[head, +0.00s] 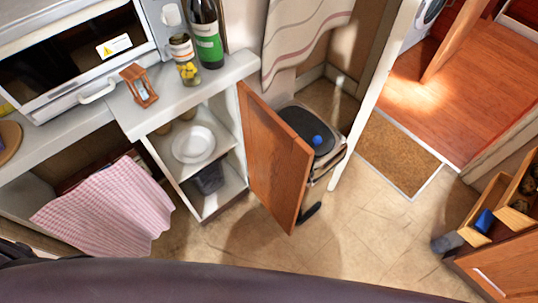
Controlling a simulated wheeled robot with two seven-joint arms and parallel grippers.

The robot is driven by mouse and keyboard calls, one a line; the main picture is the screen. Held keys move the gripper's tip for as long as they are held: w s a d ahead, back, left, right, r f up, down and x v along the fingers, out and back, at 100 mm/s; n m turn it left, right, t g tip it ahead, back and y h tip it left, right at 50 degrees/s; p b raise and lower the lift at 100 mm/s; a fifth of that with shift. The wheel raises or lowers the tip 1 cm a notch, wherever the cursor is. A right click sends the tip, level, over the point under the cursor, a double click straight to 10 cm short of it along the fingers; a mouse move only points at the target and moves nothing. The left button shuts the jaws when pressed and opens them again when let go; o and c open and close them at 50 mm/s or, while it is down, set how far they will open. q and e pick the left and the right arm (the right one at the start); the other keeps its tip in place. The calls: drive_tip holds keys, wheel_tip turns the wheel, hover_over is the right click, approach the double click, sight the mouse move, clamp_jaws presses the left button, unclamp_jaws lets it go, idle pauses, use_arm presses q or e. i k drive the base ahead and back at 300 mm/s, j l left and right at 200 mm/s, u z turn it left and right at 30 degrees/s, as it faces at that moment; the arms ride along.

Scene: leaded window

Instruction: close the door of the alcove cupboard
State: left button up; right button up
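A low white cupboard stands in the middle left of the head view, its shelves (222,182) exposed at the front. Its brown wooden door (275,160) stands wide open, hinged on the right side of the opening and swung out into the room. A white plate (193,144) sits on the upper shelf and a dark basket (208,179) on the lower one. Neither of my grippers is in view.
A pedal bin (308,127) with a blue ball on its lid stands just behind the door. A pink checked cloth (108,208) hangs at the left. Open drawers (491,205) jut out at the right. The tiled floor before the door is clear.

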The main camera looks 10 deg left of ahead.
sight(280, 163)
drive_tip(key=l+u, duration=0.15)
drive_tip(key=u, duration=0.35)
drive_tip(key=i+l+u, duration=0.1)
drive_tip(key=u, duration=0.35)
drive_tip(key=l+u, duration=0.25)
drive_tip(key=u, duration=0.25)
drive_tip(key=l+u, duration=0.2)
drive_tip(key=l, duration=0.4)
drive_tip(key=k+l+u, duration=0.1)
drive_tip(key=l+u, duration=0.15)
drive_tip(key=l, duration=0.35)
drive_tip(key=k+l+u, duration=0.2)
drive_tip(key=l, duration=0.35)
drive_tip(key=k+l, duration=0.3)
drive_tip(key=k, duration=0.1)
